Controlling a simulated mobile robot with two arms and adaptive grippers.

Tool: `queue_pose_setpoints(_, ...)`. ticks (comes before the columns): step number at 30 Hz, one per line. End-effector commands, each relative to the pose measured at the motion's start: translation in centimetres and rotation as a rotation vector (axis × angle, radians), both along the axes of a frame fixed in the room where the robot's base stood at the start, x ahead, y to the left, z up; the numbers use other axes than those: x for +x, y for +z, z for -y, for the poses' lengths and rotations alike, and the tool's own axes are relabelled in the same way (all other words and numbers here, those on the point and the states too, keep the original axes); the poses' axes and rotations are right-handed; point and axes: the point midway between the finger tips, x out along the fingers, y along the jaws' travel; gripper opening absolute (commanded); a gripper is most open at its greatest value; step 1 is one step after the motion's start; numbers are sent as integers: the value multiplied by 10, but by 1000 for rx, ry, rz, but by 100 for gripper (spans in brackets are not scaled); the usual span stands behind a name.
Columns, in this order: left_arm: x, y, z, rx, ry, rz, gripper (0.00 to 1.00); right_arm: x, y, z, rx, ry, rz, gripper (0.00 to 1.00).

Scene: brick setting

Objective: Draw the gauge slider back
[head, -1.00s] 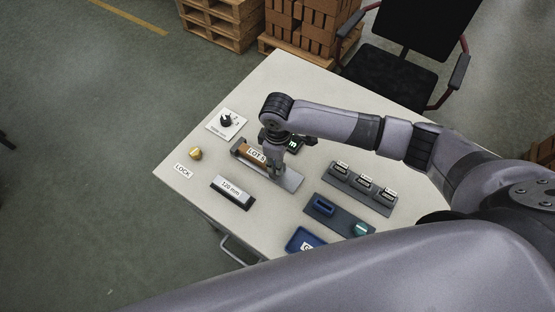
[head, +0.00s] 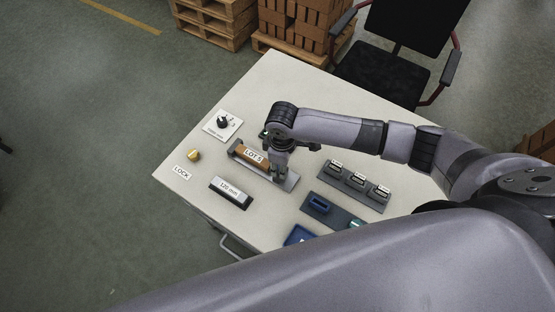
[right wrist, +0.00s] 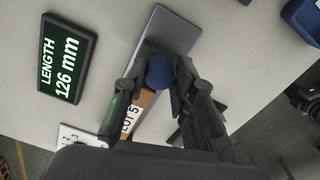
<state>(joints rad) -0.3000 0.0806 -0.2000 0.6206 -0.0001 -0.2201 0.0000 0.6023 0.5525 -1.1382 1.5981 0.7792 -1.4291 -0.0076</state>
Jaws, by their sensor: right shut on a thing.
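The gauge is a grey rail (head: 290,183) on the table with a brown brick marked LOT 5 (head: 254,154) lying on it. In the right wrist view, the blue round slider knob (right wrist: 160,72) stands by the end of the brick (right wrist: 143,101), over the rail (right wrist: 174,30). My right gripper (head: 278,175) is over the rail, just right of the brick, with its fingers shut on the slider knob. A display (right wrist: 66,58) beside the gauge reads LENGTH 126 mm; my arm hides it in the head view. My left gripper is out of view.
A 120 mm block (head: 231,192), a yellow LOCK knob (head: 193,155) and a dial plate (head: 222,125) lie left of the gauge. The far table is clear.

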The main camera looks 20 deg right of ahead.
Motion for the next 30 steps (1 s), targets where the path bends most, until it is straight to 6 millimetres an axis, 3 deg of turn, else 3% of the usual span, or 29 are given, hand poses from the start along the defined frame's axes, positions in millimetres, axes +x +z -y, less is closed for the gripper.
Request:
queue_pose_setpoints(3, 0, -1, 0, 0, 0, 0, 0, -1, -1, 3, -8, -2, -5, 0)
queue_pose_setpoints(4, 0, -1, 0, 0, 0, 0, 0, -1, -2, 3, -9, -2, -5, 26)
queue_pose_setpoints(13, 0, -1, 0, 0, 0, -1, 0, -1, -1, 2, -6, -2, -3, 46)
queue_pose_setpoints(23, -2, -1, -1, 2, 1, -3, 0, 0, 1, 2, -5, -1, -2, 46)
queue_pose_setpoints(30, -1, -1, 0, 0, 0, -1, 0, 1, 37, 1, -3, 0, 0, 46)
